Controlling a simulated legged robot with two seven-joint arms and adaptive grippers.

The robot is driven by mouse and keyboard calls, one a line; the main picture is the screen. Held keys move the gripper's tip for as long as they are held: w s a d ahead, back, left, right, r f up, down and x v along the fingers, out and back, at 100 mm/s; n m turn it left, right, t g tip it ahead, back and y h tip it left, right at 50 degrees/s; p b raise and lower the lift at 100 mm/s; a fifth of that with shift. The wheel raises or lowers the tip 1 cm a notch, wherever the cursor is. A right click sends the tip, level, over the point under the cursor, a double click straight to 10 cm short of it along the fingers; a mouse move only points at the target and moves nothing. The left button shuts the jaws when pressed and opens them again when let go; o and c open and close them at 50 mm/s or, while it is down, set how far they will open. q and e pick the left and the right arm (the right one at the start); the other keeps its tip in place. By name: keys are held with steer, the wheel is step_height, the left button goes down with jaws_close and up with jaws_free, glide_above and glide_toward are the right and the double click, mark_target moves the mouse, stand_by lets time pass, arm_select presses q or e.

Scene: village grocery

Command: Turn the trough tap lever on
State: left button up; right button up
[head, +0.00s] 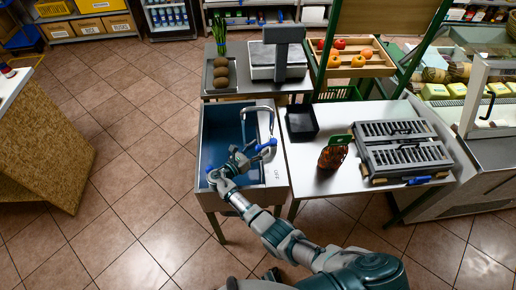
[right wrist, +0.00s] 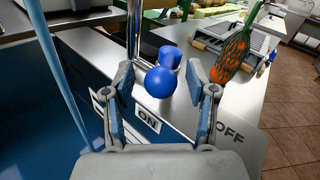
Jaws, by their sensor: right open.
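The trough (head: 204,140) has a blue inside and stands left of the white table, with a chrome tap (head: 258,108) arching over it. The tap lever (head: 267,146) is blue; in the right wrist view its round blue knob (right wrist: 161,82) faces me, with another blue part behind it. My right gripper (head: 248,157) is over the trough's right side. In the right wrist view the right gripper (right wrist: 169,86) is open, its fingers either side of the knob with gaps visible. An ON label (right wrist: 147,119) and an OFF label (right wrist: 230,133) lie on the trough's rim. My left gripper is out of view.
Right of the trough, the white table (head: 310,185) holds a black tray (head: 301,121), an orange-and-green item (head: 334,152) and a grey slatted case (head: 403,152). Behind the trough stand a scale (head: 278,62) and brown round produce (head: 221,72). The tiled floor at left is clear.

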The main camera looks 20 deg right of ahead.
steer(key=v, duration=0.7)
steer(key=shift+a, duration=0.25)
